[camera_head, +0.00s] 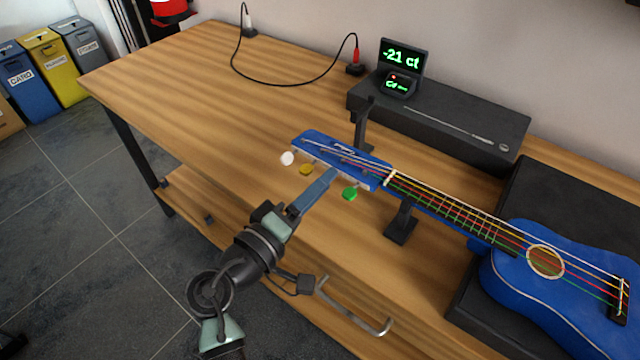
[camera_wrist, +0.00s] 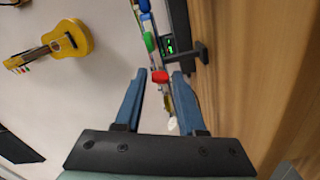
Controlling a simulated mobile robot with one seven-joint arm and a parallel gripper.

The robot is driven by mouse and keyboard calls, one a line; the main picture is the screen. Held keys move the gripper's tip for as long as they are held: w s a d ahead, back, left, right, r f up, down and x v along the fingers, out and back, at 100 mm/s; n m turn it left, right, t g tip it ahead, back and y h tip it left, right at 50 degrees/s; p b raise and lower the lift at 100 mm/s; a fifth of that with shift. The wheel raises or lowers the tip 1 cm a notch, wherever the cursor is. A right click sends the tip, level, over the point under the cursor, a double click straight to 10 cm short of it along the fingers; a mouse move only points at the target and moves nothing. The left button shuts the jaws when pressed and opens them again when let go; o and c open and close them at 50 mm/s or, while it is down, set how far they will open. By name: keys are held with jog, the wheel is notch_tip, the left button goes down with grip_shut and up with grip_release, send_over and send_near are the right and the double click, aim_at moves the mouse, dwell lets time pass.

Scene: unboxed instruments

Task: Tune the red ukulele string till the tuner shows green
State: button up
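The blue ukulele (camera_head: 540,285) lies along the bench, its neck on a black stand and its headstock (camera_head: 318,142) toward the left. White (camera_head: 287,158), yellow (camera_head: 306,170) and green (camera_head: 350,194) pegs show along the headstock's near side. My gripper (camera_head: 331,174) reaches the headstock between the yellow and green pegs and hides the red peg in the head view. In the wrist view, the red peg (camera_wrist: 160,76) sits between my open fingertips, with a small gap on each side. The tuner display (camera_head: 402,57) reads "-21 ct" in green; a red dot shows on the unit below it.
The tuner stands on a long dark box (camera_head: 440,120) with a thin metal rod on it. Black stands (camera_head: 401,224) hold the neck. A black cable (camera_head: 290,86) lies at the back. The left part of the wooden bench (camera_head: 170,90) is clear.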

jog(key=shift+s, duration=0.1)
jog(key=v, duration=1.3)
